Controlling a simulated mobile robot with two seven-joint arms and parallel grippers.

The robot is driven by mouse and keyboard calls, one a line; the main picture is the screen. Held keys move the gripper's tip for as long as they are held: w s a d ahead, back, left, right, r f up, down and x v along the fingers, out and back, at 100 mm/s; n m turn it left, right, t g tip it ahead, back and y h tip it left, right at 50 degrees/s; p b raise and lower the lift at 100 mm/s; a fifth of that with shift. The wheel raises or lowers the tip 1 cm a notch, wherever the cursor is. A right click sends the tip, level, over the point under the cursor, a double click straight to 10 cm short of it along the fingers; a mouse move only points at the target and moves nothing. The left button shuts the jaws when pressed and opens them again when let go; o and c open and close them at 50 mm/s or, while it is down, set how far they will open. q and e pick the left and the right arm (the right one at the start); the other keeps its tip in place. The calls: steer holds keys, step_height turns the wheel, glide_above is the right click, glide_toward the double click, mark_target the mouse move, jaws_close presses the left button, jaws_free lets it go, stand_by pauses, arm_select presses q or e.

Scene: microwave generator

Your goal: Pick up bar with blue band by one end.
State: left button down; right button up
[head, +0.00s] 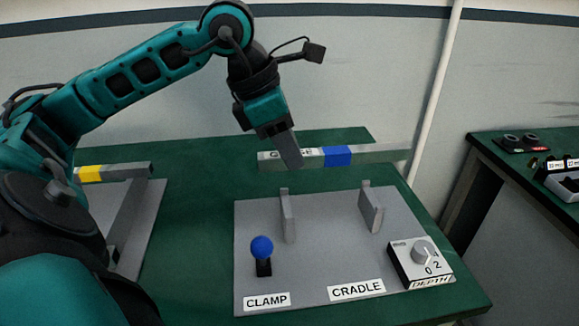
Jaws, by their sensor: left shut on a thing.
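The bar with the blue band (375,154) is a long grey bar, seen in the head view above the far part of the green table. Its blue band (337,157) is near its middle, and a white label with partly hidden lettering is on its left part. My left gripper (288,150) is shut on the bar left of the blue band, its finger covering part of the label. The bar lies nearly level and looks raised behind the cradle plate; its exact height is hard to tell. My right gripper is not in view.
A grey plate (325,260) carries two cradle uprights, a blue-knobbed clamp lever (262,248) and a depth dial box (420,262). A bar with a yellow band (120,172) rests on a stand at left. A white pole (434,90) stands behind the right edge.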

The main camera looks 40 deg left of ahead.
arm_select(q)
step_height(320, 180, up, 11)
steer(key=p, duration=0.3)
steer(key=shift+r, duration=0.15)
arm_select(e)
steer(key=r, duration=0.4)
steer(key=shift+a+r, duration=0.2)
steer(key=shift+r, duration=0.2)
